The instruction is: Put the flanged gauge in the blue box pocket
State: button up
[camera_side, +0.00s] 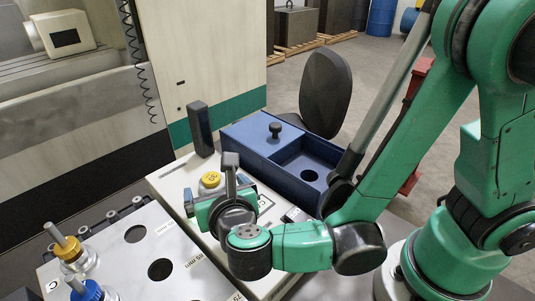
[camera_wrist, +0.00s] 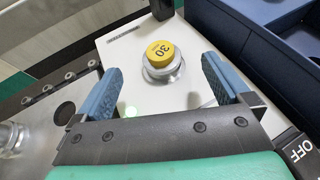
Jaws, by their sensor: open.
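A yellow-capped metal piece marked 30, which looks like the flanged gauge (camera_side: 210,180), stands upright on a white panel; its round metal body and wider base show in the wrist view (camera_wrist: 161,68). My gripper (camera_side: 216,194) is open and low over the panel on the near side of this piece. In the wrist view the blue fingers of my gripper (camera_wrist: 163,88) are spread wide with nothing between them, and the piece stands just beyond their tips. The blue box (camera_side: 245,133) is behind and to the right. Its open pocket (camera_side: 329,166) has a round hole in the floor.
A white plate (camera_side: 190,270) at the front left has dark holes and two handled plugs, one gold-ringed (camera_side: 70,250), one blue-ringed (camera_side: 88,291). A dark post (camera_side: 200,130) stands beside the box. The box's left part has a black knob (camera_side: 275,130).

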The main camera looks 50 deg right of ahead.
aim_at(212, 180)
notch_tip(212, 180, up, 6)
jog(key=f+m, duration=0.1)
jog(key=m, duration=1.1)
jog(key=f+m, duration=0.2)
jog(key=m, duration=1)
jog(key=f+m+g, duration=0.1)
jog(key=f+m, duration=0.1)
jog(key=m, duration=1)
jog(key=shift+s+a+y, duration=0.1)
jog(key=shift+s+y, duration=0.15)
jog(key=shift+y, duration=0.15)
jog(key=shift+x, duration=2.75)
jog(key=shift+f, duration=0.15)
